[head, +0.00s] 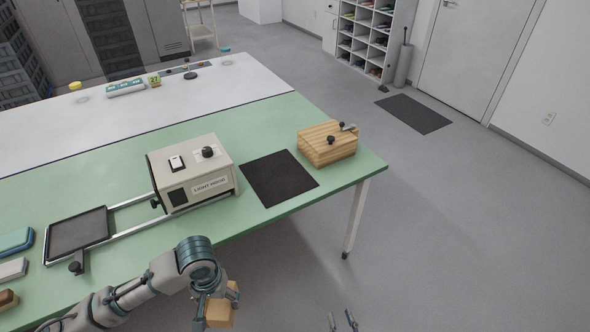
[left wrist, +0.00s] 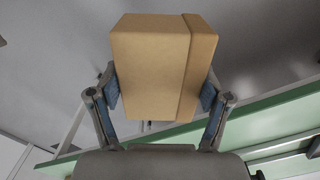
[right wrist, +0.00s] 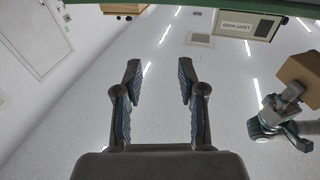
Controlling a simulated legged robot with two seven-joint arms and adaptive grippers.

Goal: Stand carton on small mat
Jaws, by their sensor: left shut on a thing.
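The carton (head: 220,313) is a plain brown cardboard box at the bottom of the head view, in front of the table's near edge and partly hidden by my left gripper (head: 212,296). In the left wrist view, the carton (left wrist: 150,65) sits between both fingers, which are shut on its sides. It also shows in the right wrist view (right wrist: 302,72). A black square mat (head: 278,178) lies bare on the green table top. My right gripper (head: 342,321) is at the bottom edge of the head view, away from the table; the right wrist view shows it open and empty (right wrist: 161,85).
A light hood box (head: 192,172) stands left of the mat, with rails and a black tray (head: 78,233). A wooden block (head: 327,145) with black knobs stands right of the mat. The green table (head: 262,122) ends close to the mat's near corner. A larger dark mat (head: 414,113) lies on the floor.

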